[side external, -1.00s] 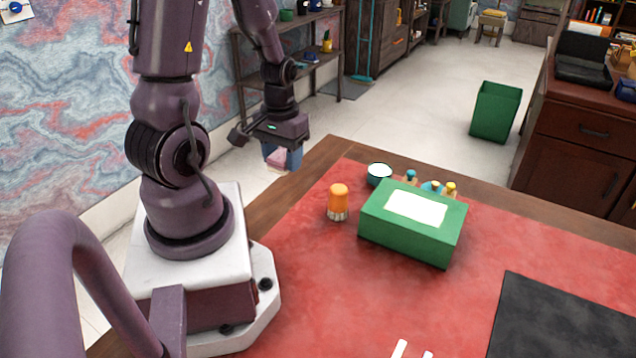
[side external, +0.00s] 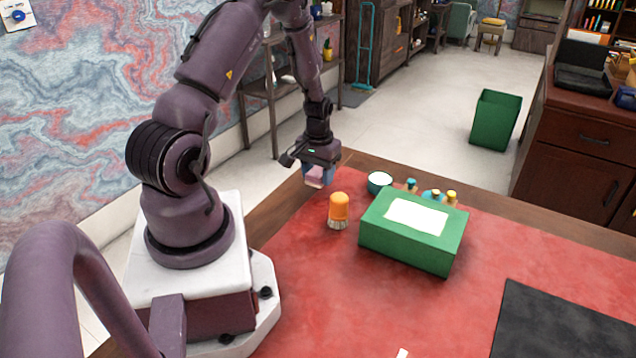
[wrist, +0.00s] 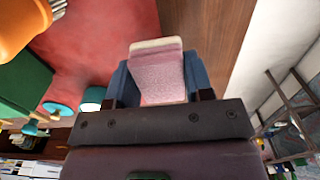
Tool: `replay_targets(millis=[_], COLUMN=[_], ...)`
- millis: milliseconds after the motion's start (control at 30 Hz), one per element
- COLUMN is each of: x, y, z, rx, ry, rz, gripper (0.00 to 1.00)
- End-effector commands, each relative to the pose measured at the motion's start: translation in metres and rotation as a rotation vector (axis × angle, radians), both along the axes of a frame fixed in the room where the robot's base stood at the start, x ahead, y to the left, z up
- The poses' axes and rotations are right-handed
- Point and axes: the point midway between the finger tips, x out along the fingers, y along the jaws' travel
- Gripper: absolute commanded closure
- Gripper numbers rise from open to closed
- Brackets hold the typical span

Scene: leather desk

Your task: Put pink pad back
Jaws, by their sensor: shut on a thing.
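The pink pad (wrist: 160,75) is a small pink block with a pale cream end, held between the blue fingers of my gripper (wrist: 156,82) in the wrist view. In the side view my gripper (side external: 319,172) is shut on the pad (side external: 314,177), above the back left edge of the desk. The pad is clear of the desk surface as far as I can tell. Its inner end is hidden by the gripper.
An orange-topped brush (side external: 339,210) stands just right of the gripper on the red leather (side external: 330,290). A green box (side external: 413,240) with a white top panel, a teal bowl (side external: 379,183) and small bottles (side external: 437,195) are further right. A black mat (side external: 570,325) lies front right.

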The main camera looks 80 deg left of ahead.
Motion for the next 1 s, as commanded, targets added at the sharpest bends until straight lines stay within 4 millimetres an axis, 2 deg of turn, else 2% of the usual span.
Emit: replay_targets(millis=[100, 200, 600, 633, 700, 733, 1000], x=[-0.001, 0.0, 0.0, 0.0, 0.0, 0.0, 0.0], y=[-0.001, 0.0, 0.0, 0.0, 0.0, 0.0, 0.0], z=[-0.02, -0.029, -0.033, -0.033, -0.033, -0.033, -0.032], rx=[-0.004, -0.001, 0.0, 0.0, 0.0, 0.0, 0.001], ry=[0.004, 0.001, 0.0, 0.0, 0.0, 0.0, -0.001], rz=[0.0, 0.0, 0.0, 0.0, 0.0, 0.0, 0.0], gripper=[0.72, 0.72, 0.72, 0.48, 0.32, 0.27, 0.27])
